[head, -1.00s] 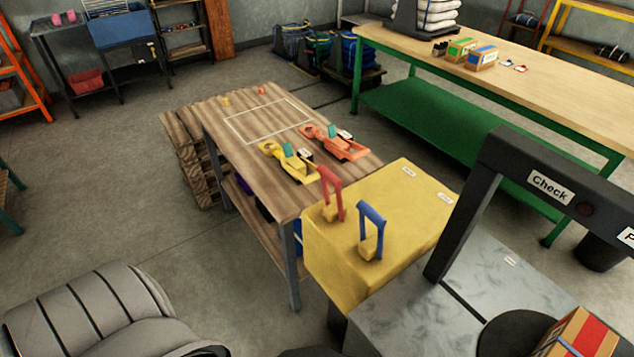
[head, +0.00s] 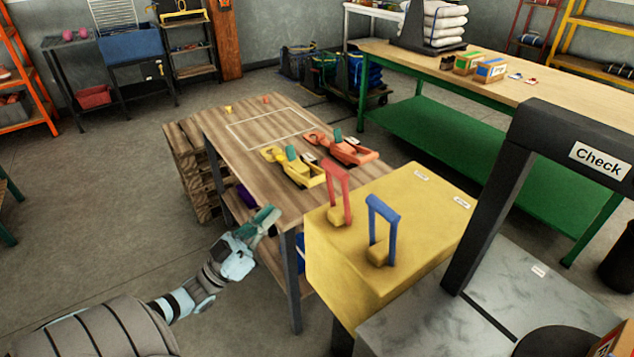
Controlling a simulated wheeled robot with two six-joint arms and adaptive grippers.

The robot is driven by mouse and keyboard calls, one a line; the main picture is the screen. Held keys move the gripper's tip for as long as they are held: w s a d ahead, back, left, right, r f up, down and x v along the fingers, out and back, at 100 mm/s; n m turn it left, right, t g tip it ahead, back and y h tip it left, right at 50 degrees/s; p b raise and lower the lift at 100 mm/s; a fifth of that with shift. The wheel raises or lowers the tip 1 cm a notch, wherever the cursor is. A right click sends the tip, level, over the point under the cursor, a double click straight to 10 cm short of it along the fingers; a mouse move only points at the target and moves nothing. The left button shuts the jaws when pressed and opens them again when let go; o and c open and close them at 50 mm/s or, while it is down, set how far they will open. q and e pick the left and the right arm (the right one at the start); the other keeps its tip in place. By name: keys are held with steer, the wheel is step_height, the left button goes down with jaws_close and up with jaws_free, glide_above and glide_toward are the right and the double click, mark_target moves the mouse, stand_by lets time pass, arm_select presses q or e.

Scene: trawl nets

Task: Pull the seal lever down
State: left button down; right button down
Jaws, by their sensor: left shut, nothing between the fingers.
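Two upright levers stand on a yellow box: a red lever (head: 337,192) and a blue lever (head: 383,228). Each is a hoop-shaped handle on a small yellow block. Small labels lie on the box top, too small to read, so I cannot tell which is the seal lever. My left gripper (head: 268,217) is shut and empty, beside the wooden table's near left corner, to the left of the yellow box (head: 345,275) and apart from both levers. My right gripper is out of view.
The wooden table (head: 235,165) holds a yellow tool (head: 297,170) and an orange tool (head: 345,151) behind the box. A dark frame (head: 505,190) marked "Check" rises over a grey metal surface (head: 430,325) at right. Open floor lies at left.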

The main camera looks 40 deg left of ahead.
arm_select(q)
steer(key=w+f+x, duration=0.1)
steer(key=f+x, duration=0.1)
steer(key=x, duration=1)
steer(key=shift+w+d, duration=0.3)
steer(key=shift+w, duration=0.35)
